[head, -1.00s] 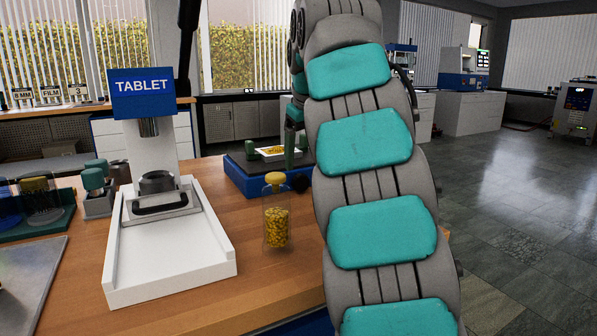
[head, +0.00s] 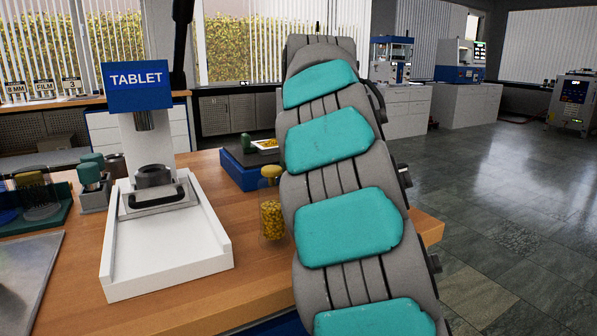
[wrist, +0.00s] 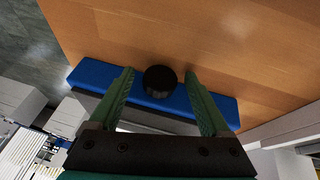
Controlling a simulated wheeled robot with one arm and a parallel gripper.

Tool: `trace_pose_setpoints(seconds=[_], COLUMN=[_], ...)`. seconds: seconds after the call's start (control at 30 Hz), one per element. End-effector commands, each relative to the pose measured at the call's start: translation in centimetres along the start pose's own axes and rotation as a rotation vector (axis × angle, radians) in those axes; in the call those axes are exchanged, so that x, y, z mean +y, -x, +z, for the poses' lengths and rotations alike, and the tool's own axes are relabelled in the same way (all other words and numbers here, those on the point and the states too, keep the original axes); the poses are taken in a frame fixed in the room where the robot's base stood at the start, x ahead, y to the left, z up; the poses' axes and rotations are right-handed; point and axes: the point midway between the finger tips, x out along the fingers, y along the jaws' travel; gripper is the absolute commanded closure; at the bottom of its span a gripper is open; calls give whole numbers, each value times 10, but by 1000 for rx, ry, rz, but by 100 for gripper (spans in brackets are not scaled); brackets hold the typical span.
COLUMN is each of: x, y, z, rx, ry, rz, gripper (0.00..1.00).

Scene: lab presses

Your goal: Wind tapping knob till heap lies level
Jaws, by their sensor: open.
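The tapping device has a blue base (head: 238,172), partly hidden behind my arm in the head view. A pale tray with a yellow heap (head: 266,144) shows at its back; I cannot tell whether the heap is level. In the wrist view, the round black knob (wrist: 160,79) stands out at the blue base (wrist: 90,75). My gripper (wrist: 160,73) is open, with one green finger on each side of the knob and visible gaps to both. How far the fingertips are from it in depth is unclear. The head view hides gripper and knob behind my arm.
A jar of yellow pellets (head: 272,220) with a yellow stopper stands close beside my arm. A white tablet press (head: 165,240) with a blue TABLET sign stands to its left. Green-topped weights (head: 90,175) sit farther left. Bare wood lies in front of the jar.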

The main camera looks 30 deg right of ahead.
Motion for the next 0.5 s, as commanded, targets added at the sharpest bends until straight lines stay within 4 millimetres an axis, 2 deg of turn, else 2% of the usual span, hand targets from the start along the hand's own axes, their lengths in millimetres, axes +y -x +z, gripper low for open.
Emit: trace_pose_setpoints(seconds=[0.1,0.5], x=[0,0], y=[0,1], z=[0,0], rx=[0,1], ry=[0,0], rz=[0,0], gripper=[20,65])
